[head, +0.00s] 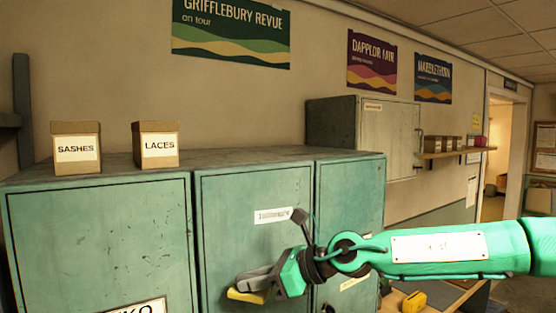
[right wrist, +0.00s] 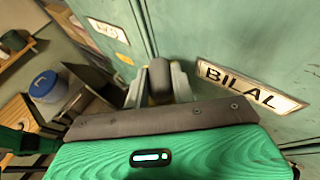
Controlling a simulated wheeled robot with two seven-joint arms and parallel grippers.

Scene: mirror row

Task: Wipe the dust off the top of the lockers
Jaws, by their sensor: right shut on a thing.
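The green lockers (head: 100,245) stand in a row in front of me, and their top (head: 235,156) shows as a thin, dull grey-green strip. At this low angle I cannot make out the dust on it. My right gripper (head: 255,283) is in front of the middle locker door, below the top and pointing left. It is shut on a yellow sponge-like thing (head: 245,295), which its fingers partly hide. In the right wrist view the fingers (right wrist: 160,82) are close to the locker doors, and the held thing is mostly hidden. My left gripper is not in view.
Boxes marked SASHES (head: 76,148) and LACES (head: 156,145) stand on the left of the top. A grey cabinet (head: 385,135) stands behind the right end. Another yellow thing (head: 413,302) is at lower right. A blue-lidded tub (right wrist: 45,88) shows in the wrist view.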

